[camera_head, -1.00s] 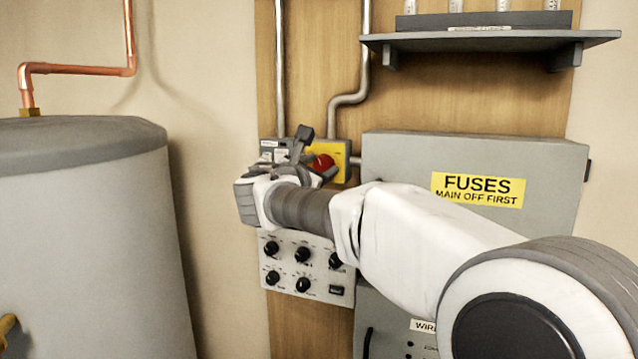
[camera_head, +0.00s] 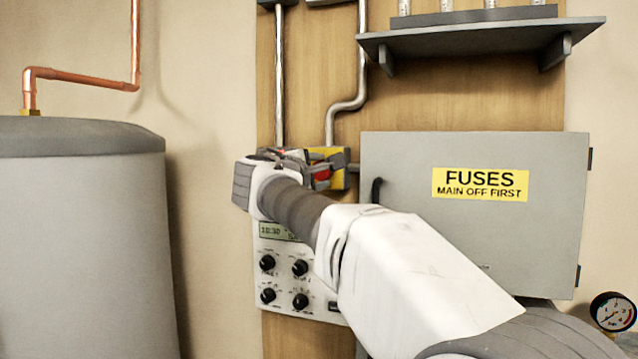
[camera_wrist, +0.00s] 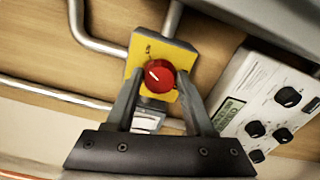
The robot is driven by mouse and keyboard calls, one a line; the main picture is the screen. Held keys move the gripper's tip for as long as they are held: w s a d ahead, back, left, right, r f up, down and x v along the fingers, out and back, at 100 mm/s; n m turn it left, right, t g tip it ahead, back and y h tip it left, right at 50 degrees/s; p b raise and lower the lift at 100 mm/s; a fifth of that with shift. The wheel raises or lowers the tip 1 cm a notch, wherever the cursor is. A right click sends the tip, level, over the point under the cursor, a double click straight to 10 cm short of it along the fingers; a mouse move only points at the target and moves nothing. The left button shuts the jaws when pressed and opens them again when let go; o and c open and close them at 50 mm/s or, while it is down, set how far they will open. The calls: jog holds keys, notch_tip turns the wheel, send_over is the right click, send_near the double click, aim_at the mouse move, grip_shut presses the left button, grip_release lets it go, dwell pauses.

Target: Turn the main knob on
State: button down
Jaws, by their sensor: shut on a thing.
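The main knob is a red round knob (camera_wrist: 160,77) on a yellow plate (camera_wrist: 158,53). It has a white mark that points to the upper left in the wrist view. My gripper (camera_wrist: 161,84) has one finger on each side of the knob and is shut on it. In the head view my gripper (camera_head: 312,171) is at the yellow plate (camera_head: 338,170), and only a little of the red knob (camera_head: 323,173) shows past the fingers.
The fuse box (camera_head: 475,225) is right of the knob, with a shelf (camera_head: 480,38) above. A control panel (camera_head: 284,267) with black knobs is below. Metal conduits (camera_head: 279,80) run up the wooden board. A grey tank (camera_head: 80,250) stands at left.

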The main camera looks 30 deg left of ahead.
jog(key=shift+f+m+b, duration=0.1)
jog(key=shift+m+b, duration=0.5)
jog(key=shift+m, duration=0.6)
jog(key=shift+c, duration=1.4)
grip_release()
jog(key=shift+s, duration=0.15)
jog(key=s+d+b, duration=0.2)
jog(key=s+b, duration=0.1)
jog(key=s, duration=1.4)
jog(key=shift+b, duration=0.3)
